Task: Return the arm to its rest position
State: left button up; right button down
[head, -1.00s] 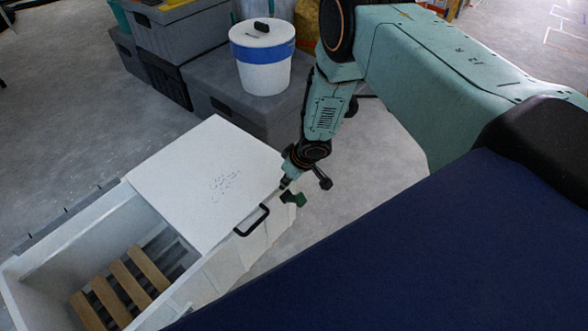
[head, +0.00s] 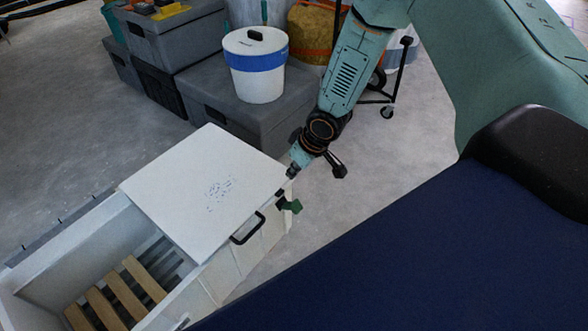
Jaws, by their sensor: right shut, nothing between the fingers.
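My right arm comes in from the upper right and reaches down to the white crate. Its gripper (head: 288,203) is small in view, beside the far right corner of the white panel (head: 205,188), a little beyond the black handle (head: 248,229). The gripper is shut and holds nothing. I cannot tell whether it touches the crate side behind it. The panel lies over the far part of the white crate (head: 215,277). The near part of the crate is open and shows wooden slats (head: 127,299). My left gripper is not in view.
Grey storage boxes (head: 225,95) stand beyond the crate. A white bucket with a blue band (head: 256,67) stands on one of them. A wheeled black stand (head: 393,85) is behind my right arm. Bare grey floor (head: 395,165) lies right of the crate.

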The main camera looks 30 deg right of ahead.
dwell(0.3)
jog(key=s+a+m+p, duration=0.4)
jog(key=s+a, duration=0.3)
jog(key=s, duration=0.5)
jog(key=s+r+g+h+p, duration=0.1)
jog(key=s+r+g+p, duration=0.1)
jog(key=s, duration=0.7)
jog(key=s+r+g+p, duration=0.2)
jog(key=s+r+p, duration=0.2)
jog(key=s, duration=0.6)
jog(key=shift+s+a+h+p, duration=0.3)
jog(key=shift+h+p, duration=0.1)
jog(key=shift+p, duration=0.25)
jog(key=shift+d, duration=0.1)
